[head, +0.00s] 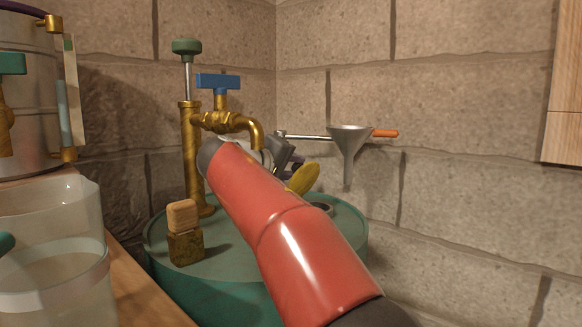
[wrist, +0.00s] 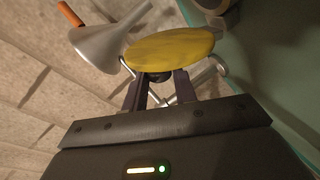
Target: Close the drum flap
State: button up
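The drum flap (head: 302,179) is a yellow oval disc, standing tilted up above the green drum (head: 225,240). A ringed opening (head: 322,207) in the drum top is partly hidden behind my red arm. My gripper (head: 287,160) is just behind the flap in the head view, partly covered by my arm. In the wrist view the flap (wrist: 172,47) lies right across the fingertips of my gripper (wrist: 160,84). The two dark fingers are apart, with a small dark round part of the flap between them. Whether they touch it is unclear.
A brass pump (head: 191,150) with a blue-handled tap (head: 217,82) and a corked block (head: 184,232) stand on the drum. A metal funnel (head: 349,142) hangs by the stone wall. Clear jars (head: 50,240) stand on a wooden bench at left.

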jog(key=o, duration=0.4)
jog(key=shift+f, duration=0.1)
jog(key=shift+a, duration=0.1)
jog(key=shift+s+a, duration=0.15)
jog(key=shift+s, duration=0.05)
jog(key=f+v, duration=0.3)
jog(key=v, duration=0.9)
jog(key=shift+s+a+r, duration=0.3)
jog(key=shift+s, duration=0.1)
